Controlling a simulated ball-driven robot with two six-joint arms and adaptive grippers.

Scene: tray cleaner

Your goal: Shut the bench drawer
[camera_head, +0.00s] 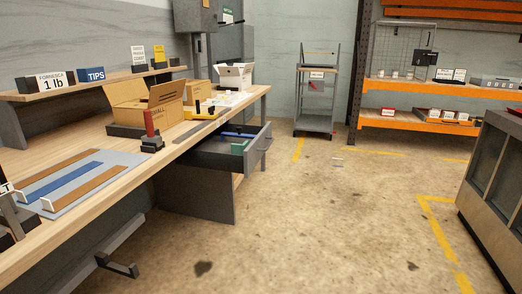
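The bench drawer (215,160) is dark grey and stands pulled out from under the wooden bench top (120,155), toward the right. Its handle (266,141) is on the outer front face, over the floor. Inside the drawer lie a blue item (237,134) and a green item (239,147). Neither of my grippers shows in the head view, so nothing of mine is seen touching the drawer.
The bench top carries an open carton (145,108), a white box (235,76), a red-handled tool (150,128) and a striped mat (75,180). A dark bar-like part (118,265) juts out below the bench. A dark cabinet (495,165) stands right. The concrete floor between is clear.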

